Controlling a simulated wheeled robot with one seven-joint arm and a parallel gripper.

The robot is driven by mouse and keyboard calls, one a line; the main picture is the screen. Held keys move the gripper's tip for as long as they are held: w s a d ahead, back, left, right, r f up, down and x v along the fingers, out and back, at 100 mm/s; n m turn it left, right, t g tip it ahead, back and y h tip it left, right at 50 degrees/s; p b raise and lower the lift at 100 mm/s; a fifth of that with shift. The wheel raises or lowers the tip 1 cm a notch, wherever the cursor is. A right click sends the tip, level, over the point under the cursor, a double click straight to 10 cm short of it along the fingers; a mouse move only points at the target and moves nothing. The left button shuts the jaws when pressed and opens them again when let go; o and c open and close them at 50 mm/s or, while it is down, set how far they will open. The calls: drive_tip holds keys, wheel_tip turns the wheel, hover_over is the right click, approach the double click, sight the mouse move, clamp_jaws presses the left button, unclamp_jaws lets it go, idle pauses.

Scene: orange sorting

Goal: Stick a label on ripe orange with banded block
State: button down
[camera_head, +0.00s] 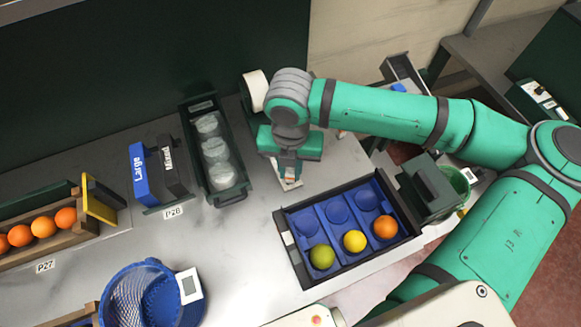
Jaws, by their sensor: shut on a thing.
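My green gripper (288,163) is above the work surface, behind the fruit tray, and points down. It is shut on a small pale block (291,184) with a reddish band, mostly hidden by the fingers. I cannot tell whether the block touches the surface. The blue fruit tray with a dark rim (334,283) holds an orange-coloured ripe orange (385,227) at the right of its front row. A yellow fruit (354,241) sits in the middle and a green one (321,256) at the left. The back row of cups is empty. No label is clearly visible on the ripe orange.
A dark rack (231,193) of clear round containers stands left of my gripper. Blue "Large" (142,175) and dark "Mixed" (174,165) blocks stand farther left. A wooden crate (78,236) holds several oranges. A blue basket (142,296) is at front left. A dark green device (430,185) stands right of the tray.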

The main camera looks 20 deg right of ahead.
drive_tip(key=shift+f, duration=0.4)
idle(1.0)
drive_tip(key=shift+d+r, duration=0.15)
drive_tip(key=shift+r, duration=0.2)
drive_tip(key=shift+a+r, duration=0.2)
drive_tip(key=shift+r, duration=0.7)
drive_tip(key=shift+s+d+r, duration=0.1)
drive_tip(key=shift+r, duration=2.25)
